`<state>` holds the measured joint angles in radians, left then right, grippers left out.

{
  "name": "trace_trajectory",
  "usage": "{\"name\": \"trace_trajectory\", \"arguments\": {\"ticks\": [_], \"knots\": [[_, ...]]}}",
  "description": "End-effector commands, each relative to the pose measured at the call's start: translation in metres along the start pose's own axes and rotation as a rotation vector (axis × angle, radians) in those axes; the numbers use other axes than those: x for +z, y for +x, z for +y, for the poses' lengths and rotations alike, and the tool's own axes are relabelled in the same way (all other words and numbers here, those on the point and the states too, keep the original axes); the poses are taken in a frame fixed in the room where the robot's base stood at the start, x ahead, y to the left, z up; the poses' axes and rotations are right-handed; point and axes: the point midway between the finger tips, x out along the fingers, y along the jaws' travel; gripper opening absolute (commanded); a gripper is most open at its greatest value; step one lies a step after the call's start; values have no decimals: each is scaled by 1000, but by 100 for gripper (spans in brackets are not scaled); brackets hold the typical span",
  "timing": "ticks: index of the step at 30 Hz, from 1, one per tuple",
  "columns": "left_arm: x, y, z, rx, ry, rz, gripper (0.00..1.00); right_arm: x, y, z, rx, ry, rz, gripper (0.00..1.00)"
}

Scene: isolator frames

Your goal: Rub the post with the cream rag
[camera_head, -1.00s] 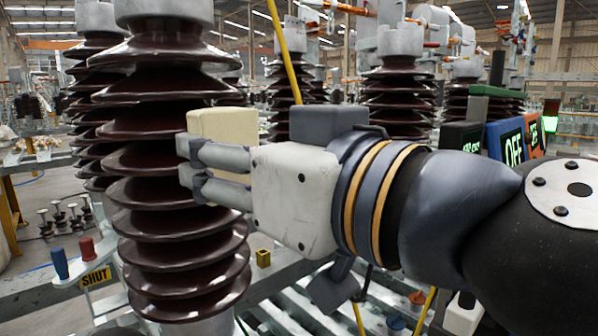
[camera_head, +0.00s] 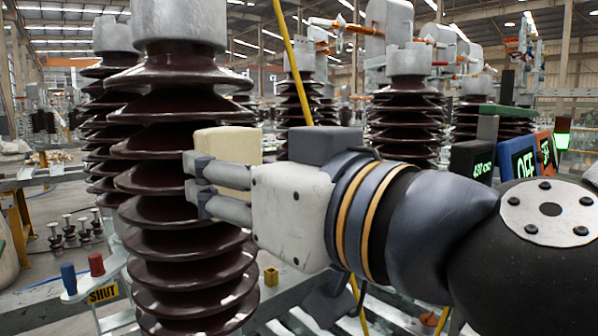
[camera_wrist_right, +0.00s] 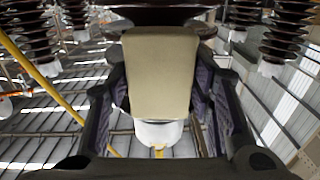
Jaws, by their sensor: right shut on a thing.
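The post (camera_head: 178,215) is a tall stack of dark brown ribbed discs with a grey metal cap, standing upright left of centre in the head view. My right gripper (camera_head: 190,185) reaches in from the right at mid-height of the post. It is shut on the cream rag (camera_head: 238,143), a pale block-like pad. The rag also fills the middle of the right wrist view (camera_wrist_right: 159,70), between the two dark fingers. The rag's far end is up against the post's ribs; exact contact is hard to tell. My left gripper does not show.
More brown ribbed posts (camera_head: 408,115) stand behind. A yellow rod (camera_head: 290,60) slants down behind my gripper. A SHUT label (camera_head: 103,292) with blue and red knobs is at lower left.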

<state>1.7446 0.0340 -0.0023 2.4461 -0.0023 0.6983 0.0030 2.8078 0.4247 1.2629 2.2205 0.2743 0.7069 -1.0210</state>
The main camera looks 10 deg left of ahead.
Motion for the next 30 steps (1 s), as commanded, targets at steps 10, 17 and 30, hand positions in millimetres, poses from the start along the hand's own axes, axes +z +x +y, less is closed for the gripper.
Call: {"name": "trace_trajectory", "arguments": {"ticks": [10,17,30], "knots": [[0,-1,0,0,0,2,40,0,7,0,0,0,1,25],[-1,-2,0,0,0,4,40,0,12,0,0,0,1,25],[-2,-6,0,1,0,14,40,-1,10,36,2,0,2,25]]}}
